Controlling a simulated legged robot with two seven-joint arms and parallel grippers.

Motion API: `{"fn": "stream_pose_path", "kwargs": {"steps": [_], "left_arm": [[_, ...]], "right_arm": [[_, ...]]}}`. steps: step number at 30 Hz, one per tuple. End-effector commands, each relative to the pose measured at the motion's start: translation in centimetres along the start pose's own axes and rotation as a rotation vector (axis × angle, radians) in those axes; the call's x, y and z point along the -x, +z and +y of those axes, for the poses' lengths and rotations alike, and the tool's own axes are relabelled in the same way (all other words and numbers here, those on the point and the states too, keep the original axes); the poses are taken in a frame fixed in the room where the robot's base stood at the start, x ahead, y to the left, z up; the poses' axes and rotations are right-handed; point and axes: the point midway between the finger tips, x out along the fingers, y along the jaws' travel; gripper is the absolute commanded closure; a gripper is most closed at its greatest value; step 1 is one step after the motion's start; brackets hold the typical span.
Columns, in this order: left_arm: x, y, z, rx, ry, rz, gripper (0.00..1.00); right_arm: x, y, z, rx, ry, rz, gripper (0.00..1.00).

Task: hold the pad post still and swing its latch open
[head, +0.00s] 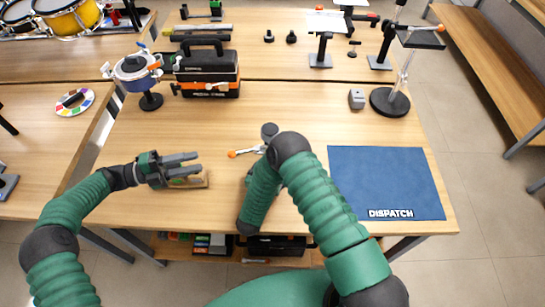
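A dark round-topped piece (269,130), which may be the pad post, stands near the middle of the table. A pale lever with an orange tip (233,154), perhaps its latch, points left from it. The rest is hidden by my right arm. My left gripper (190,163) comes in from the left, with its dark fingers apart and nothing seen between them. It is over a small wooden block (203,182) at the table's left front, to the left of the lever and apart from it. My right arm folds across the middle; its gripper cannot be made out.
A blue mat (386,178) lies at the right front.

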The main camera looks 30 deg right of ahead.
Motion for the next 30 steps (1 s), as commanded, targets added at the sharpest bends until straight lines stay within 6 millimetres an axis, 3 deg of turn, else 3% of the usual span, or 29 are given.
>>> {"fn": "stream_pose_path", "kwargs": {"steps": [5,8,11,15,18,22,26,30], "left_arm": [[-0.1,0.2,0.0,-0.004,0.001,-0.008,0.62],[-0.7,1.9,-0.5,-0.033,0.010,-0.065,0.62],[-1.8,5.7,-1.8,-0.093,0.027,-0.195,0.62],[-2.9,13.2,-4.7,-0.191,0.075,-0.475,0.62],[-2.7,18.6,-7.3,-0.235,0.128,-0.710,0.62],[-1.4,23.8,-10.0,-0.220,0.235,-1.016,0.62],[-0.2,25.5,-10.8,-0.110,0.383,-1.251,0.62],[-0.7,23.2,-9.5,0.092,0.592,-1.388,0.62]], "right_arm": [[0.1,-0.4,-0.1,0.004,0.000,0.008,1.00],[0.1,-0.4,-0.1,0.004,0.001,0.009,1.00],[0.1,-0.5,-0.1,0.005,0.001,0.010,1.00],[0.2,-0.5,-0.1,0.005,0.001,0.011,1.00],[0.2,-0.5,-0.1,0.005,0.002,0.012,1.00],[0.2,-0.6,-0.1,0.006,0.002,0.014,1.00],[0.2,-0.6,-0.1,0.006,0.002,0.015,1.00],[0.2,-0.6,-0.1,0.006,0.002,0.015,1.00]]}}
